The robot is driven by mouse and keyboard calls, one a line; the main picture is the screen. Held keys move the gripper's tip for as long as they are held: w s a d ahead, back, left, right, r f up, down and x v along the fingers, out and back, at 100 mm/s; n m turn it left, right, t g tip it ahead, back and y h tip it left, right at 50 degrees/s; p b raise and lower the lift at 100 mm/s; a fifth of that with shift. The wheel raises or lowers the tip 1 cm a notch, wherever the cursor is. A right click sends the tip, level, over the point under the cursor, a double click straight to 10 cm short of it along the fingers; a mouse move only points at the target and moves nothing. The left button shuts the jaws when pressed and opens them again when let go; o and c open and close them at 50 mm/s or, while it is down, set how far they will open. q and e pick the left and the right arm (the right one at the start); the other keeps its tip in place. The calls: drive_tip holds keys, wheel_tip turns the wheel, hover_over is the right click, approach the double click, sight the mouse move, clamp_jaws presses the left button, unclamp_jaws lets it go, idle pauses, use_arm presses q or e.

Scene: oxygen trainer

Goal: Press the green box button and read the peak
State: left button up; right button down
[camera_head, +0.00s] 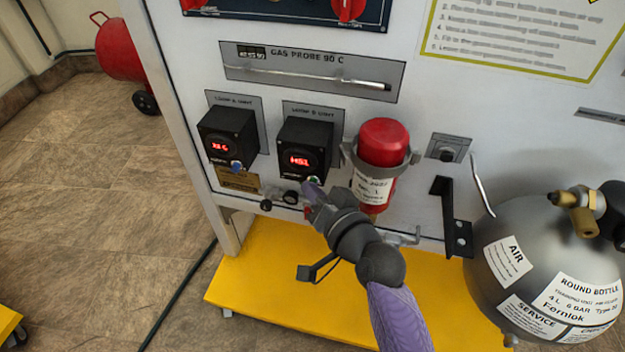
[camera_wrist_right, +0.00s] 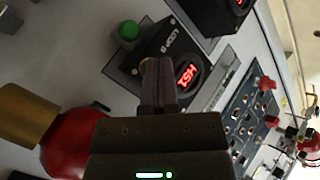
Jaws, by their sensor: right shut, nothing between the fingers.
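The black box with the green button (camera_head: 304,148) is mounted on the white panel. Its red display is lit, but I cannot read it surely; it also shows in the right wrist view (camera_wrist_right: 188,72). The green button (camera_head: 314,180) is at the box's lower edge. In the right wrist view the green button (camera_wrist_right: 128,30) stands up and left of the fingertips, apparently apart from them. My right gripper (camera_head: 312,190) is shut and empty, just below the button; its fingers (camera_wrist_right: 160,75) show closed together in the wrist view. My left gripper is not in view.
A similar black box with a blue button (camera_head: 228,136) is to the left. A red cylinder (camera_head: 382,160) sits in a clamp close to the right. A grey round bottle (camera_head: 535,265) stands further right. A yellow base (camera_head: 265,275) lies below.

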use_arm(q)
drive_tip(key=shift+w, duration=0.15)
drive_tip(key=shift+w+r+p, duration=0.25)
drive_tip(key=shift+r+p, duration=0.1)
drive_tip(key=shift+p, duration=0.15)
use_arm(e)
drive_tip(key=shift+s+a, duration=0.15)
drive_tip(key=shift+s, duration=0.55)
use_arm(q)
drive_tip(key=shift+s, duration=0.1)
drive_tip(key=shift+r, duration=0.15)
use_arm(e)
drive_tip(key=shift+s+r, duration=0.1)
use_arm(q)
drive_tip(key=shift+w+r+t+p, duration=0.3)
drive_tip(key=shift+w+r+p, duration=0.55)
drive_tip(key=shift+p, duration=0.4)
use_arm(e)
drive_tip(key=s, duration=0.2)
drive_tip(key=s+a, duration=0.1)
drive_tip(key=s, duration=0.1)
drive_tip(key=shift+s+a, duration=0.15)
drive_tip(key=shift+s, duration=0.15)
